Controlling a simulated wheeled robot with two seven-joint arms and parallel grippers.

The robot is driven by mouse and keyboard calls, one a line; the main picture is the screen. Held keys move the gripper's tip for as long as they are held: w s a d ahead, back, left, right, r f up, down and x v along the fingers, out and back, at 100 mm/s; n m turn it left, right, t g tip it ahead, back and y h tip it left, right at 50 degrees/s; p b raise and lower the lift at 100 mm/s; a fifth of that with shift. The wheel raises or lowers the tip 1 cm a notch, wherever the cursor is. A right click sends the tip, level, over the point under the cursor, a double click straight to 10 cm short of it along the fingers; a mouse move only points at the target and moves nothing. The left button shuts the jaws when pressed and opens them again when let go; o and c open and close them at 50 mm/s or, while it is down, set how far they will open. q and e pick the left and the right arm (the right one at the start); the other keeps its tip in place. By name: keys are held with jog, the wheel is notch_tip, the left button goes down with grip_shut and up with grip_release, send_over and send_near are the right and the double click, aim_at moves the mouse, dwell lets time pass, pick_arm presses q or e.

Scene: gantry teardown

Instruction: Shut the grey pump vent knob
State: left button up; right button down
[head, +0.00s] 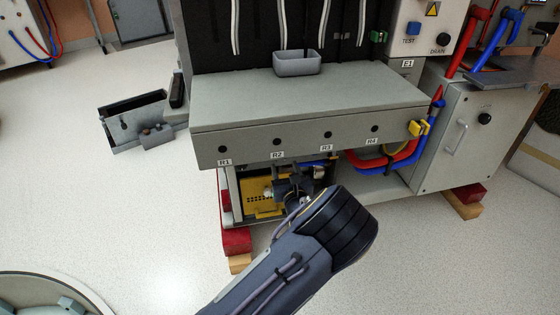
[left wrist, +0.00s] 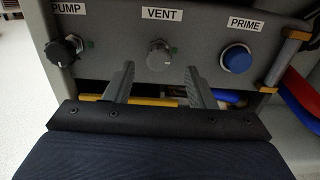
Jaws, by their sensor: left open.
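The grey vent knob (left wrist: 159,56) sits on a grey panel under the VENT label in the left wrist view. My left gripper (left wrist: 160,83) is open, with one finger to each side of the knob's line and the tips just below it in the picture. Nothing shows between the fingers, and I cannot tell whether they touch the knob. In the head view my left gripper (head: 294,188) reaches in under the bench; the vent knob cannot be made out there. My right gripper is not in view.
A black PUMP knob (left wrist: 64,48) is left of the vent knob, and a blue PRIME button (left wrist: 237,60) is right of it. The bench top (head: 300,97) overhangs the work area. Red and blue hoses (head: 385,160) run at the right. The floor in front is clear.

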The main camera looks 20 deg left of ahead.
aim_at(282, 161)
pick_arm(q)
jog(key=b+x, duration=0.1)
jog(key=x, duration=0.3)
jog(key=shift+a+f, duration=0.1)
jog(key=shift+f, duration=0.05)
jog(key=shift+w+a+b, duration=0.25)
jog(key=shift+w+b, duration=0.05)
jog(key=shift+w, duration=0.25)
jog(key=c, duration=1)
